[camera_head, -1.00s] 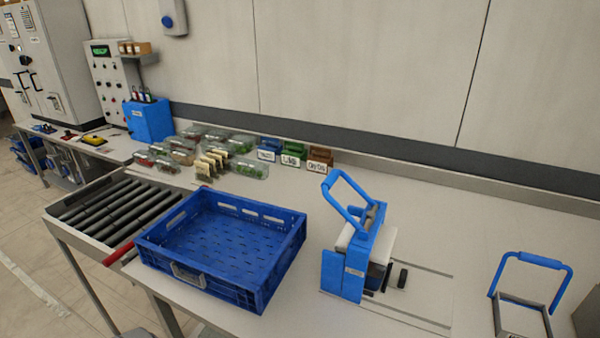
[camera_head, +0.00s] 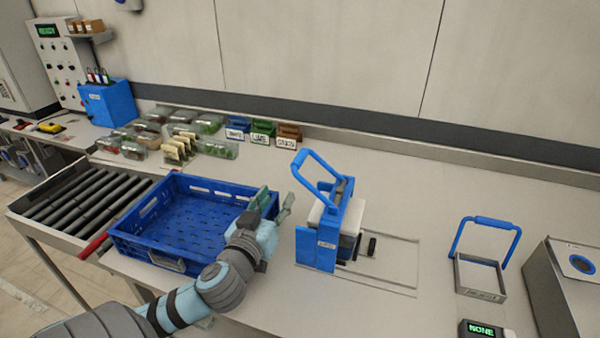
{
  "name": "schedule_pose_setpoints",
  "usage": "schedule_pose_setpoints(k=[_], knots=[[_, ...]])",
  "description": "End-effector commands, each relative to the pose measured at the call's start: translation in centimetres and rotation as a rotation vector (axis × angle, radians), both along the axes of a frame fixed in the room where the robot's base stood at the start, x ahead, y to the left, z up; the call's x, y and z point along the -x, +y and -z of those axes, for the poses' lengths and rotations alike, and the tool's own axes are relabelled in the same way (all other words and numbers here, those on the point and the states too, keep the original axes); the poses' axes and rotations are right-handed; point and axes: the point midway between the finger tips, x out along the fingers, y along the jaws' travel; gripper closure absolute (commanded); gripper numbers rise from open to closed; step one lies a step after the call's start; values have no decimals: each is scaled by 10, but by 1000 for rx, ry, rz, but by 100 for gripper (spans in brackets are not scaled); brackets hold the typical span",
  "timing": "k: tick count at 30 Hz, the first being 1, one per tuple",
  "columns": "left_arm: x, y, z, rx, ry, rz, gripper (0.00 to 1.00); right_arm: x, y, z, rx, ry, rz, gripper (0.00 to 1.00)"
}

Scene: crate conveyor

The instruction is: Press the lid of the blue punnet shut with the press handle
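The press is a blue frame (camera_head: 318,250) with a white block (camera_head: 327,217) and stands right of centre on the bench. Its blue looped press handle (camera_head: 318,165) is raised and tilts up to the left. A dark shape under the white block is partly hidden by the frame, and I cannot tell whether it is the blue punnet or its lid. My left gripper (camera_head: 275,203) is open and empty. It is over the right side of the blue crate, left of the press and apart from the handle. My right gripper is not in view.
The blue crate (camera_head: 140,248) is empty beside the roller conveyor (camera_head: 85,205). Several filled clear punnets and blue, green and brown labelled stacks (camera_head: 262,130) stand behind. A small metal frame with a blue handle (camera_head: 485,222) and a grey box (camera_head: 560,290) are at right.

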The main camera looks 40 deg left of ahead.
Motion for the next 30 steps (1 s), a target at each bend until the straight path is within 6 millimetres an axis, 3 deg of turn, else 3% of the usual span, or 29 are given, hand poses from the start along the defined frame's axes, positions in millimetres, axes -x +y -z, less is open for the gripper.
schedule_pose_setpoints(k=[3, 21, 30], knots=[[-13, 1, -17, 10, -66, 23, 60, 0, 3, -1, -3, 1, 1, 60], [-126, 41, -16, 17, -61, 21, 60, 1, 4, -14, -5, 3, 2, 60], [-142, 46, -15, 14, -60, 23, 60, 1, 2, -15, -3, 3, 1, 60]])
